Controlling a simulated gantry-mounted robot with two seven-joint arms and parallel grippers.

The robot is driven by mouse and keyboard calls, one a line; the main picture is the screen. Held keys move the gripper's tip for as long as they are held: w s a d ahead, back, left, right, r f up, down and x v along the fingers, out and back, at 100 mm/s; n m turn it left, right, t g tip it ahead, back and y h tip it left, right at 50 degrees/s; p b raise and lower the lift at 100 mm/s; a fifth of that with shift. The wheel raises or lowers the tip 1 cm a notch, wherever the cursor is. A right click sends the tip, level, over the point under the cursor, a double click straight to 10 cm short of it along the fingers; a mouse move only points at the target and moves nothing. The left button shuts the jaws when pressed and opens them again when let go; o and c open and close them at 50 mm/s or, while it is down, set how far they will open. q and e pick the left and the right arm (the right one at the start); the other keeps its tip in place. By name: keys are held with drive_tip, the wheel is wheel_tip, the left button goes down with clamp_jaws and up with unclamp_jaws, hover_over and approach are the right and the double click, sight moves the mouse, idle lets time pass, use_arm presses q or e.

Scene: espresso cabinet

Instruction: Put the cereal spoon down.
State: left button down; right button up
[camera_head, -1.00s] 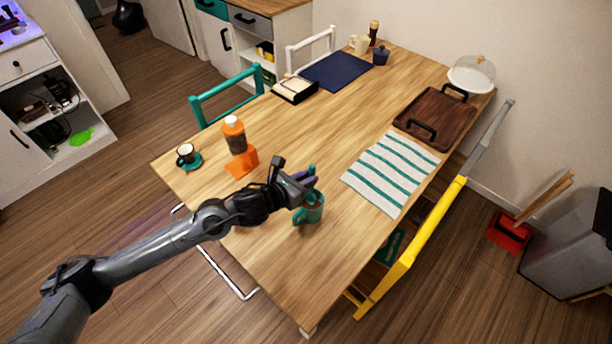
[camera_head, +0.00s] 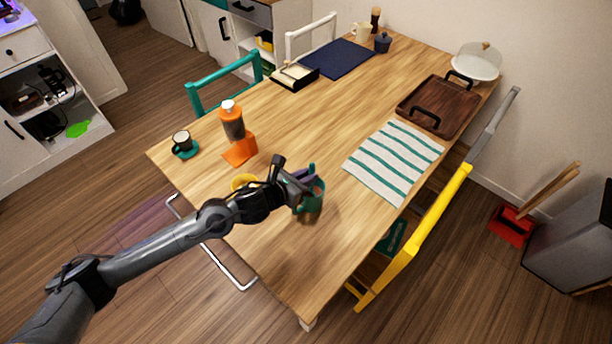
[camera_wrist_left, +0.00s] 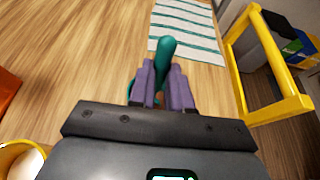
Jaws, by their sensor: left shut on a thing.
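My left gripper (camera_head: 303,183), with purple fingers, is above the front part of the wooden table. In the left wrist view its fingers (camera_wrist_left: 163,88) are shut on the cereal spoon, whose rounded teal end (camera_wrist_left: 166,46) sticks out beyond the fingertips. In the head view the spoon's teal end (camera_head: 312,168) rises just past the gripper. A teal mug (camera_head: 312,201) with reddish-brown contents is directly below the gripper and partly hidden by it. The spoon's lower end is hidden, so I cannot tell whether it is inside the mug. My right gripper is out of view.
A yellow bowl (camera_head: 243,181) is partly behind my arm. A striped cloth (camera_head: 392,162) lies right. The table's front (camera_head: 305,270) is clear.

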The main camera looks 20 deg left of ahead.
use_arm(q)
drive_tip(key=c, duration=1)
unclamp_jaws()
drive_tip(key=shift+s, duration=0.1)
drive_tip(key=shift+s+a, duration=0.5)
drive_tip(key=shift+s, duration=0.95)
drive_tip(key=shift+s+a, duration=0.55)
drive_tip(key=shift+s, duration=0.85)
drive_tip(key=shift+s+a, duration=0.5)
drive_tip(key=shift+s, duration=0.95)
